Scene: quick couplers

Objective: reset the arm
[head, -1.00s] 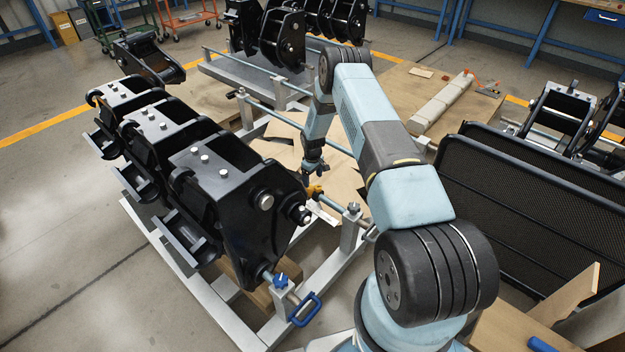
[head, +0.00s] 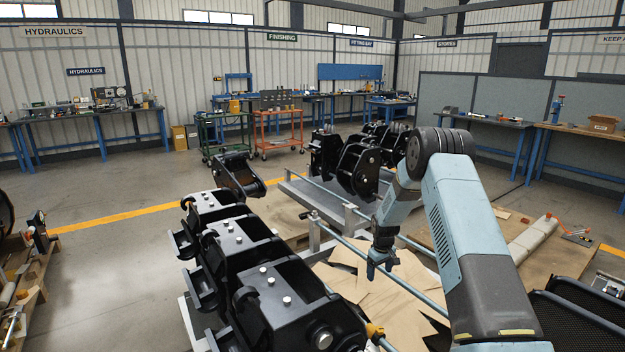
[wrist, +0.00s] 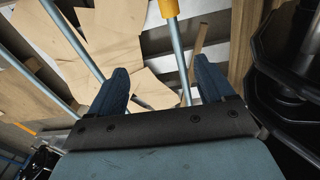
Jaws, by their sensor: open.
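My gripper (head: 381,264) hangs from my arm in the head view, above the cardboard sheets and beside the rack rails, right of the row of black couplers (head: 270,290). In the wrist view my gripper (wrist: 165,85) has its two blue fingers spread wide apart with nothing between them. Beyond the fingers are cardboard sheets (wrist: 105,30) and a steel rail with a yellow collar (wrist: 169,8). Dark coupler parts (wrist: 285,95) show at the right of the wrist view.
More black couplers (head: 358,165) stand on a grey rack behind my gripper. Black mesh panels (head: 570,320) are at the lower right. A pallet with parts (head: 25,275) is at the left. Open floor (head: 120,255) lies between it and the couplers.

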